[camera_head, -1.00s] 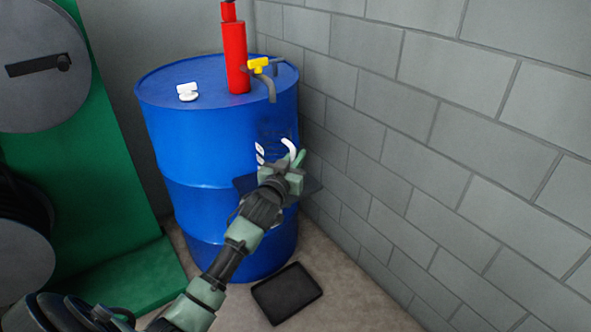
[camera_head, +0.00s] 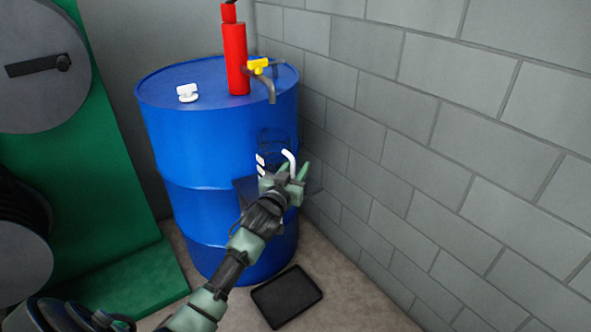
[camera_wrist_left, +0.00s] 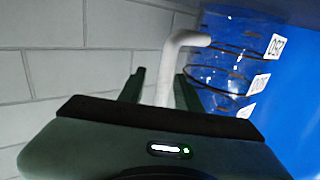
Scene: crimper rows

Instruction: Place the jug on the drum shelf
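The clear jug (camera_head: 270,142) with a white handle and white labels is in front of the blue drum (camera_head: 180,150). It looks upright, at the dark drum shelf (camera_head: 243,187) on the drum's front side; my gripper hides its base, so contact is unclear. In the left wrist view the jug (camera_wrist_left: 222,75) is right of centre. My left gripper (camera_head: 294,170) is at the handle. In the wrist view its fingers (camera_wrist_left: 160,92) stand apart, on either side of the handle (camera_wrist_left: 163,80), with a visible gap on the left. My right gripper is not in view.
A red pump (camera_head: 236,65) with a yellow-handled tap (camera_head: 260,67) and a white cap (camera_head: 187,93) are on the drum top. A grey block wall (camera_head: 450,150) stands close on the right. A black tray (camera_head: 287,295) lies on the floor. A green machine (camera_head: 115,170) stands left.

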